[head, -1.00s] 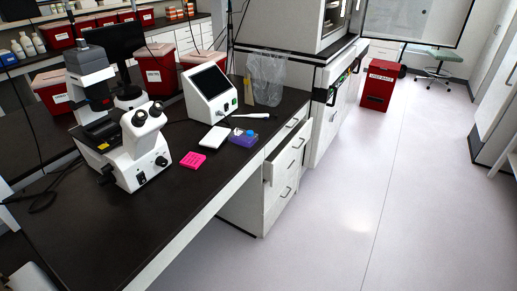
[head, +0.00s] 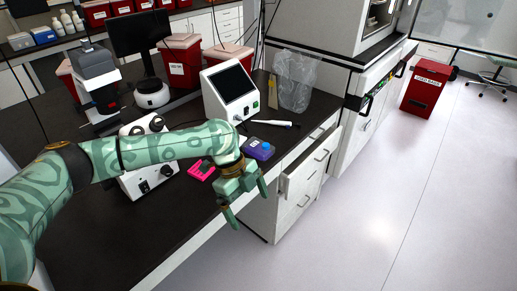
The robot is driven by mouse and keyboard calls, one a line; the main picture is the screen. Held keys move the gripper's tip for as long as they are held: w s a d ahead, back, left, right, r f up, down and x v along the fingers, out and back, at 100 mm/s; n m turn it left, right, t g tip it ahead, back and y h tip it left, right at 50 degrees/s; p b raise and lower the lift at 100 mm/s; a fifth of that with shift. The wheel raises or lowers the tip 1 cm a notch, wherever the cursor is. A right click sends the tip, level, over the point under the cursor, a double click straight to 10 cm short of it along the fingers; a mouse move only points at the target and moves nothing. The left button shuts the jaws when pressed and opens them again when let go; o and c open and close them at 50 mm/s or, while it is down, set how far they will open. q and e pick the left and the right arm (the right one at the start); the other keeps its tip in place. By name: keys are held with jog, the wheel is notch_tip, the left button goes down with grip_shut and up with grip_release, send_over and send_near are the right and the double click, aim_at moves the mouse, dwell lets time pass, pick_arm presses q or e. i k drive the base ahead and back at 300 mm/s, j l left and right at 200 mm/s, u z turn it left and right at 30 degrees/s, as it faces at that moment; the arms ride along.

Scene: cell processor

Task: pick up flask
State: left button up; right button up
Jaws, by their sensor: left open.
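No clear flask shape stands out. A small purple-blue block with a round blue cap on top (head: 259,149) lies on the black bench (head: 190,205); I cannot tell whether it is the flask. My left gripper (head: 247,203) hangs at the bench's front edge, just in front of that block. Its two fingers point down and are apart, with nothing between them. My left arm covers part of the bench and of the microscope. My right gripper is not in view.
A pink rack (head: 201,171) lies beside the gripper, partly covered by my arm. A microscope (head: 147,180) is left. An open drawer (head: 310,165) juts out right.

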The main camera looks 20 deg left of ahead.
aim_at(261, 150)
jog(key=i+j, duration=0.3)
jog(key=i, duration=0.15)
jog(key=i+j, duration=0.3)
jog(key=i, duration=0.15)
jog(key=i+j, duration=0.3)
jog(key=i, duration=0.15)
